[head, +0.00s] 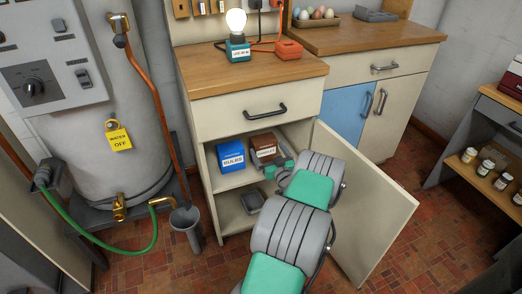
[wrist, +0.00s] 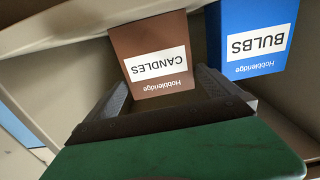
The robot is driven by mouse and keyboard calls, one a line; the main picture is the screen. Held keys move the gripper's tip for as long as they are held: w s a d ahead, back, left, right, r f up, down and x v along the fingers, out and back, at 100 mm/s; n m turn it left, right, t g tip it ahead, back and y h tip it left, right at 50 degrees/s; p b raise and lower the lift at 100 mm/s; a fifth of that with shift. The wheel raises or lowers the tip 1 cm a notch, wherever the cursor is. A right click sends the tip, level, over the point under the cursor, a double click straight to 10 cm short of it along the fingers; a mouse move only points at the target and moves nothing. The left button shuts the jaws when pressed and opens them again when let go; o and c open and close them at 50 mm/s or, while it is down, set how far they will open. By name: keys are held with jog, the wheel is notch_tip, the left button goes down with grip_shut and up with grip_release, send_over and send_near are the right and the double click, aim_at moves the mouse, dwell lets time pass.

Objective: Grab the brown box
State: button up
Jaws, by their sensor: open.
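The brown box (head: 264,141) labelled CANDLES stands on the upper shelf inside the open cabinet, to the right of a blue box. In the wrist view the brown box (wrist: 147,45) shows upside down, straight ahead of my gripper (wrist: 163,80). The two fingers are open, one on each side of the box's near end, with nothing held. I cannot tell how deep the fingers reach along the box. In the head view my gripper (head: 282,164) is at the shelf opening, partly hidden by my arm, and covers the box's lower right.
The blue BULBS box (head: 231,157) stands close beside the brown one; it also shows in the wrist view (wrist: 250,35). The cabinet door (head: 365,205) hangs open to the right of my arm. A dark tray (head: 252,201) sits on the lower shelf.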

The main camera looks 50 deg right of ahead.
jog(key=b+x, duration=0.1)
jog(key=x, duration=0.3)
jog(key=shift+w+d+f, duration=0.1)
jog(key=shift+w+f, duration=0.05)
jog(key=shift+w, duration=0.15)
jog(key=shift+w+d, duration=0.15)
jog(key=shift+w, duration=0.1)
jog(key=c, duration=1.2)
jog(key=shift+c, duration=0.5)
jog(key=shift+r, duration=0.25)
